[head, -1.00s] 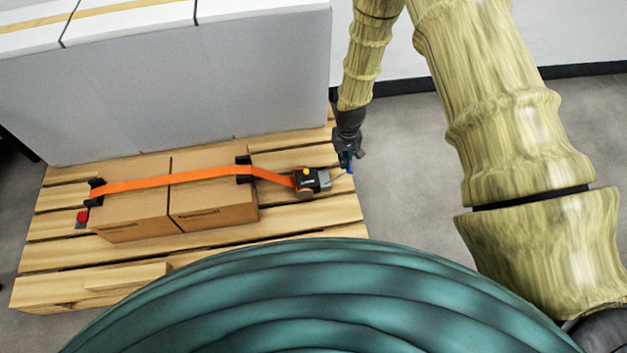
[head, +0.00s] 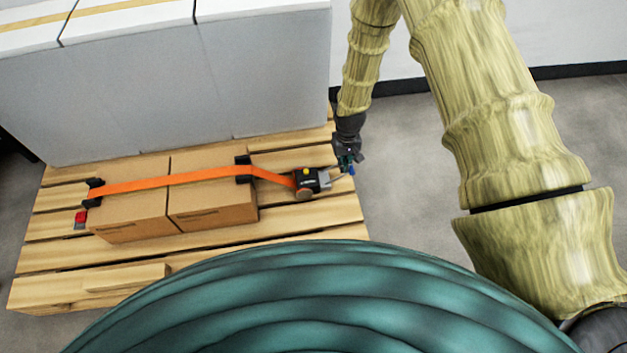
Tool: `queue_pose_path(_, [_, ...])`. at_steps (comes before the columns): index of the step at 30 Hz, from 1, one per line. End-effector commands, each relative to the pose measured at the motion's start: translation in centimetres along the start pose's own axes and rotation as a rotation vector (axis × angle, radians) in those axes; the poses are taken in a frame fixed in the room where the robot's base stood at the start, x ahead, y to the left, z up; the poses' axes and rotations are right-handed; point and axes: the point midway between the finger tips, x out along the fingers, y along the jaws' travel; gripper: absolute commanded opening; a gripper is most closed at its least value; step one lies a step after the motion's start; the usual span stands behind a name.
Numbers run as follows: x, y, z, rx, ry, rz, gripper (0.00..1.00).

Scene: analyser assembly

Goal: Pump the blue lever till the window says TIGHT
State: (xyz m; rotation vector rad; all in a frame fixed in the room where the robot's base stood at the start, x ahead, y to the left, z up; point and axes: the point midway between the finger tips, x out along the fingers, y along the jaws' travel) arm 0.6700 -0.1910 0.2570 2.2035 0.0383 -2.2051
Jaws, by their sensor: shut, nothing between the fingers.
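The blue lever (head: 351,170) sticks out to the right of the black ratchet unit (head: 307,181), near the pallet's right edge. The ratchet has a yellow spot on top, and an orange strap (head: 165,181) runs from it leftward over two cardboard boxes. My gripper (head: 347,161) is at the blue lever, just above it in the picture. Its fingers are shut with nothing between them. I cannot tell whether they touch the lever. The window's text is too small to read.
The boxes (head: 213,204) stand on a wooden pallet (head: 300,217) with black corner guards under the strap. A red block (head: 81,218) is at the pallet's left. A tall white-grey block (head: 200,85) stands behind. Grey floor (head: 405,150) is free to the right.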

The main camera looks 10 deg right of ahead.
Motion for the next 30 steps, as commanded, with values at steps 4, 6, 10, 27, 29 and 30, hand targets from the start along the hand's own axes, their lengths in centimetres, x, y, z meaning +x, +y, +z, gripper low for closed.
queue_pose_path(4, [-1.0,0.0,0.0,0.0,0.0,0.0,0.0])
queue_pose_path(6, [-1.5,0.1,0.0,0.001,0.0,0.001,0.0])
queue_pose_path(10, [-2.3,0.2,0.0,0.002,0.001,0.001,0.0])
queue_pose_path(27, [-5.7,-0.1,-0.1,0.0,0.001,0.0,0.0])
queue_pose_path(29, [-6.0,-0.1,-0.1,0.0,0.001,0.0,0.0])
queue_pose_path(30, [-6.2,-0.1,-0.1,0.0,0.001,0.0,0.0])
